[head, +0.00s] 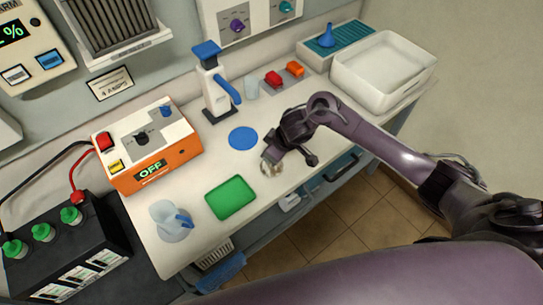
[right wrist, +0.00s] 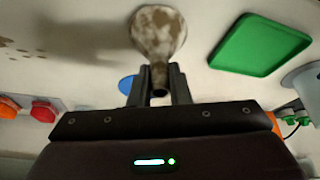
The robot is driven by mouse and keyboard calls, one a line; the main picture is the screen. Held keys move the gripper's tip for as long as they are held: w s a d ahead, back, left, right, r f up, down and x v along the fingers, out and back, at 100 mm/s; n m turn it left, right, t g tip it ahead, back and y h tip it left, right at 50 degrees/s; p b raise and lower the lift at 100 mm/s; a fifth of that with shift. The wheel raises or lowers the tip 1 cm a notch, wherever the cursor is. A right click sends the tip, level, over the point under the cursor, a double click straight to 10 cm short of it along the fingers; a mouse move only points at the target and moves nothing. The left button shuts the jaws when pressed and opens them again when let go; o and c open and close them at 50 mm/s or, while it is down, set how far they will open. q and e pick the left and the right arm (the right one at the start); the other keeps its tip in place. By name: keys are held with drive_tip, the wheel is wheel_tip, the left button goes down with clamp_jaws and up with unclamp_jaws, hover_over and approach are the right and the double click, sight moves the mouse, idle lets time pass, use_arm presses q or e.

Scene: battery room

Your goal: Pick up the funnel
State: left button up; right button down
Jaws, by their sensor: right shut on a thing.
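My right gripper (head: 275,152) is low over the front part of the white bench. In the right wrist view its two fingers (right wrist: 158,84) are shut on the narrow spout of a stained, brown-and-white funnel (right wrist: 158,32). The wide mouth of this funnel points away from the fingers. In the head view only part of the funnel (head: 270,169) shows below the fingers, near the bench's front edge; I cannot tell whether it touches the bench. A second, blue funnel (head: 327,40) stands on the teal mat at the back right. My left gripper is not in view.
A green tray (head: 231,198), a blue disc (head: 243,138) and a pitcher (head: 170,222) are on the bench to the left. A blue-handled dispenser (head: 213,85) stands behind. A white basin (head: 385,70) is at the right, an orange charger (head: 150,150) and black battery (head: 65,245) at the left.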

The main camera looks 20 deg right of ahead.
wheel_tip(320, 180, up, 11)
drive_tip(key=shift+w+f, duration=0.1)
drive_tip(key=shift+w, duration=0.05)
wheel_tip(320, 180, up, 8)
drive_tip(key=p, duration=0.4)
idle(0.6)
